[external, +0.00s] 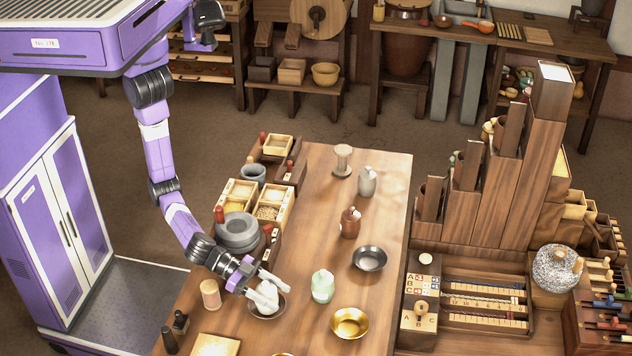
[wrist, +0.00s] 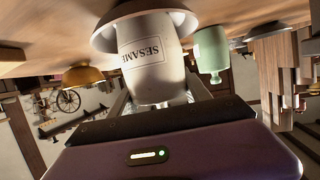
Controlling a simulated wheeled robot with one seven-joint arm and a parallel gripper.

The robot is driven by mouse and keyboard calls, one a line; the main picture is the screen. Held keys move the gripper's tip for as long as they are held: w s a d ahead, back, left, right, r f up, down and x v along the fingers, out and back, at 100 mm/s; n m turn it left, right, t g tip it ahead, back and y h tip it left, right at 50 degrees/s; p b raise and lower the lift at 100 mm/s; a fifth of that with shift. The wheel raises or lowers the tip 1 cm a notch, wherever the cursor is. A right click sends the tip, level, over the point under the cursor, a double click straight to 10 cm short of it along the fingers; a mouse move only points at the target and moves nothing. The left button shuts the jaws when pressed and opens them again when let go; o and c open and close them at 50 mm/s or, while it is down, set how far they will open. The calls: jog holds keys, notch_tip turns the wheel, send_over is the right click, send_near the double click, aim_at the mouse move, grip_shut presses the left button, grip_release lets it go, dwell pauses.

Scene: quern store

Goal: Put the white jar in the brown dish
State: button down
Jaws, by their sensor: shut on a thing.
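The white jar (external: 265,297), labelled SESAME, is between the fingers of my gripper (external: 268,283). In the wrist view the jar (wrist: 150,62) fills the middle, with a gripper finger on each side. The wrist picture is upside down, with the table along the top. A shallow dish (external: 283,306) is right under the jar; its rim also shows in the wrist view (wrist: 105,38). It looks brownish grey. The jar's base is at or inside the dish's rim; I cannot tell whether it touches the bottom.
A pale green jar (external: 322,286) stands close on the right. A gold bowl (external: 349,323) and a dark grey bowl (external: 370,258) lie beyond. A tan cylinder (external: 210,294) and a grey stone quern (external: 238,231) are left.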

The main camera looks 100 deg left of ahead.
jog(key=shift+f, duration=0.1)
jog(key=c, duration=0.5)
grip_release()
jog(key=shift+r, duration=0.2)
jog(key=shift+s+a, duration=0.1)
jog(key=shift+s, duration=0.25)
jog(key=v, duration=1.1)
jog(key=shift+s+b, duration=0.15)
jog(key=shift+b, duration=0.3)
